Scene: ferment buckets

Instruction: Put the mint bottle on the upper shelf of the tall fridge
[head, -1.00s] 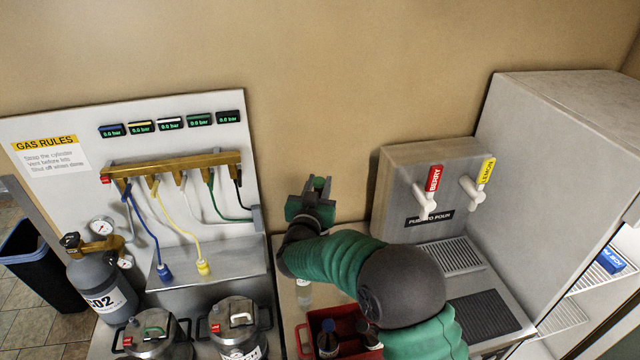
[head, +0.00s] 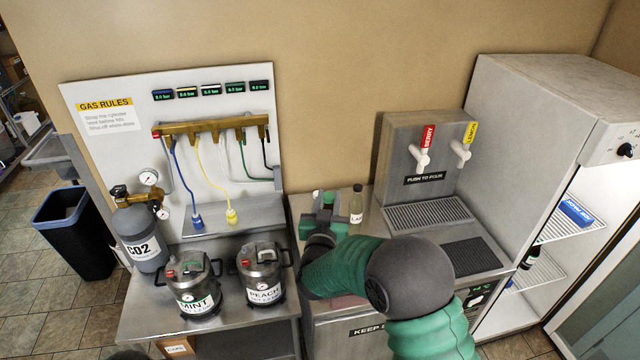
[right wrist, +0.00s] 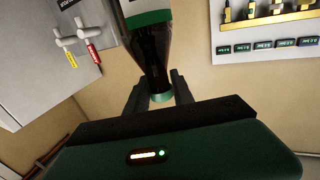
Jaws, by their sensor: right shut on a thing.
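My right gripper (head: 326,212) is shut on a dark bottle (right wrist: 152,50) with a green cap and a green and white label. The right wrist view shows the fingers at its capped end; in the head view I cannot make this bottle out. The label text is not readable. The tall fridge (head: 525,120) stands at the right with its door (head: 605,310) open. My right gripper is above the counter, well left of the fridge. My left gripper is not in view.
A clear bottle (head: 356,206) stands beside the right gripper. The tap tower (head: 425,150) and drip grates (head: 430,213) lie between gripper and fridge. A dark bottle (head: 532,257) is lower in the fridge. Mint (head: 192,285) and peach (head: 262,270) kegs stand left.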

